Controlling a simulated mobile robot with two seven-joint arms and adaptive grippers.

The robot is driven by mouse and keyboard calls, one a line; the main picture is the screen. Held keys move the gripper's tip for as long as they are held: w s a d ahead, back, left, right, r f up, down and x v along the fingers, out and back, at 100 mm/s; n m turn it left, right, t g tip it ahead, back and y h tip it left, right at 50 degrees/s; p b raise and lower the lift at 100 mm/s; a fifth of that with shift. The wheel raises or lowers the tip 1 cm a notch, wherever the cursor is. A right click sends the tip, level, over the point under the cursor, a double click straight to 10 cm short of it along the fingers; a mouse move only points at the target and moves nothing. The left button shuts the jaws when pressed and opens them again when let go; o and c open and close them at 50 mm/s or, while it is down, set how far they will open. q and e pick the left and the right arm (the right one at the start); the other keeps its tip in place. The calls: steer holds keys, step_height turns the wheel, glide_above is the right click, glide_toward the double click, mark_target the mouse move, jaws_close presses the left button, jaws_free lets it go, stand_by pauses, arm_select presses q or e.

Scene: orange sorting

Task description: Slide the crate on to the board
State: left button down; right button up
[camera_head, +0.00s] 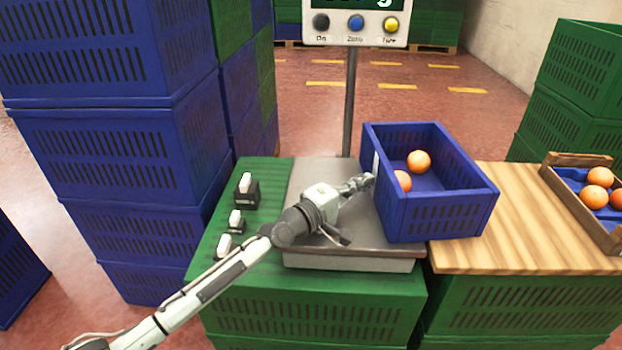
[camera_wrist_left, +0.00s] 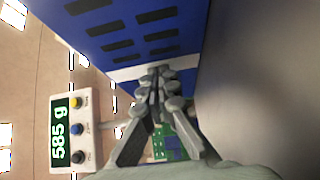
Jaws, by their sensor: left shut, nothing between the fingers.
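The blue crate (camera_head: 440,215) holds two oranges (camera_head: 419,161). It straddles the right part of the grey scale plate (camera_head: 318,172) and the left part of the wooden board (camera_head: 510,225). My left gripper (camera_head: 367,181) is shut and empty at the crate's left wall, low over the plate. In the left wrist view the shut fingertips (camera_wrist_left: 158,75) are at the pale strip along the crate's blue slotted wall (camera_wrist_left: 130,35); I cannot tell whether they touch it. My right gripper is not in view.
A wooden box (camera_head: 575,200) with several oranges stands at the board's right end. The scale's display (camera_wrist_left: 60,130) reads 585 g, on a post behind the plate. Small black and white items (camera_head: 245,188) lie on the green surface at left. Tall blue crates (camera_head: 110,150) stand further left.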

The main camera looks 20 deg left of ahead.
mark_target(377, 184)
arm_select(q)
steer(key=d, duration=0.1)
steer(key=d+p, duration=0.1)
steer(key=w+d, duration=0.1)
steer(key=d, duration=0.1)
steer(key=shift+r, duration=0.35)
steer(key=w+d, duration=0.1)
steer(key=d, duration=0.5)
steer(key=w+d+p, duration=0.1)
steer(key=d, duration=0.2)
steer(key=shift+w+d+f, duration=0.3)
steer(key=shift+w+d, duration=0.05)
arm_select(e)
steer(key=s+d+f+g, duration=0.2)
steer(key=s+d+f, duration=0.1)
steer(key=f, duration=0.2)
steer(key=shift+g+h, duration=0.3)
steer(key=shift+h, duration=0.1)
arm_select(q)
steer(key=shift+a, duration=0.15)
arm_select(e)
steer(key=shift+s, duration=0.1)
